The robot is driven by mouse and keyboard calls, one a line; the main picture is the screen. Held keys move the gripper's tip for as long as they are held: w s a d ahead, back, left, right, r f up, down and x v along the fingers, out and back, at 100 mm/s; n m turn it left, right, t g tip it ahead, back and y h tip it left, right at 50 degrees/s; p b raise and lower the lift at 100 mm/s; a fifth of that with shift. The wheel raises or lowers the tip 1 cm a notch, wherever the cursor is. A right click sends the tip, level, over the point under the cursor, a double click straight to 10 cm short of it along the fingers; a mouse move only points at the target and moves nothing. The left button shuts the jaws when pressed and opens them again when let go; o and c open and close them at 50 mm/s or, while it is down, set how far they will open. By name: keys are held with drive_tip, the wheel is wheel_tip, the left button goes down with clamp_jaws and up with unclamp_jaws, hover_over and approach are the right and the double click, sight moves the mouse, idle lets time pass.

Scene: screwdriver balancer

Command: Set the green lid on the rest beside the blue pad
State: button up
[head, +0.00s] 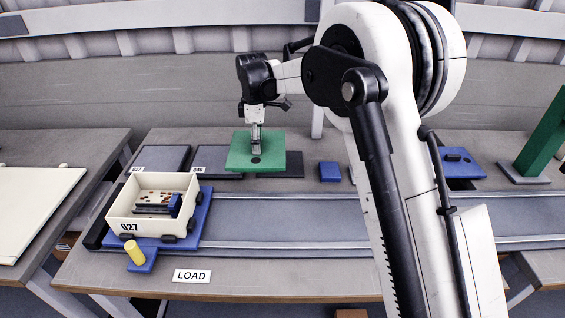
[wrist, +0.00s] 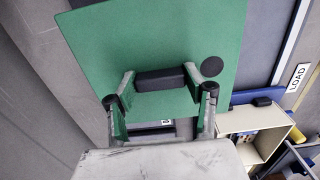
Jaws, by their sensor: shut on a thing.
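The green lid (head: 240,158) is a flat square plate with a dark round spot, in the middle of the head view. My gripper (head: 256,150) points down at the lid's middle. In the wrist view, my gripper (wrist: 160,82) is shut on the black handle bar of the green lid (wrist: 215,35). The lid overlaps a dark flat rest (head: 293,164); I cannot tell whether they touch. A blue pad (head: 204,205) lies under the cream box at the left. A small blue block (head: 330,172) sits right of the dark rest.
The cream box (head: 125,214) holds small parts. Two dark flat plates (head: 160,158) (head: 208,150) lie left of the lid. A yellow peg (head: 135,253) stands on a blue base at the front. A grey rail track (head: 300,222) runs across the table. A green post (head: 541,140) stands at the right.

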sight(280, 143)
drive_tip(key=w+d+f, duration=0.4)
drive_tip(key=w, duration=0.1)
drive_tip(key=w+d+f, duration=0.2)
drive_tip(key=w, duration=0.1)
drive_tip(key=shift+w+d+f, duration=0.1)
drive_tip(key=shift+d+f, duration=0.15)
drive_tip(key=shift+d, duration=0.15)
drive_tip(key=shift+f, duration=2)
drive_tip(key=shift+f, duration=0.15)
drive_tip(key=o, duration=1.5)
drive_tip(key=shift+o, duration=0.2)
